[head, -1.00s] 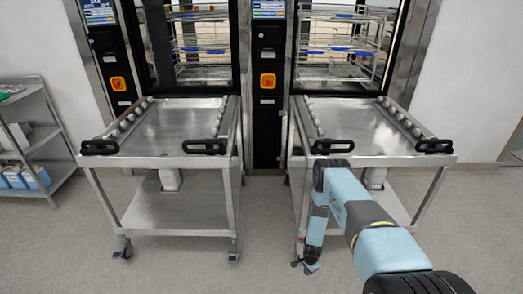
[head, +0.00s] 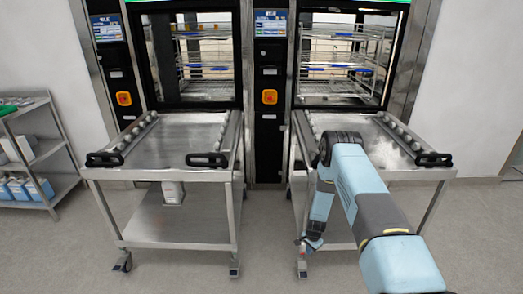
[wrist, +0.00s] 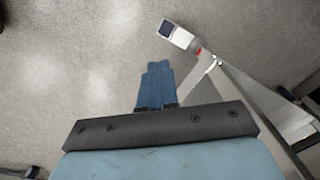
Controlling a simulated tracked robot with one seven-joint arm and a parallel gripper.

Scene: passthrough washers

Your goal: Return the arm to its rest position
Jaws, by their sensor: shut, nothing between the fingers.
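My arm reaches in from the lower right of the head view, bends at a dark elbow joint and hangs down in front of the right trolley (head: 385,172). My gripper (head: 308,245) is at the low end of the arm, near the trolley's front left leg. In the wrist view my gripper (wrist: 158,70) shows two blue fingers pressed together over the bare grey floor, with nothing held. A trolley leg with a caster (wrist: 178,35) lies to the right of the fingers in that view, apart from them.
Two washers with glass doors stand behind the trolleys, with wire racks (head: 340,60) inside the right one. The left trolley (head: 175,150) is empty on top. A shelf unit (head: 40,150) with boxes stands at the far left. Floor between the trolleys is clear.

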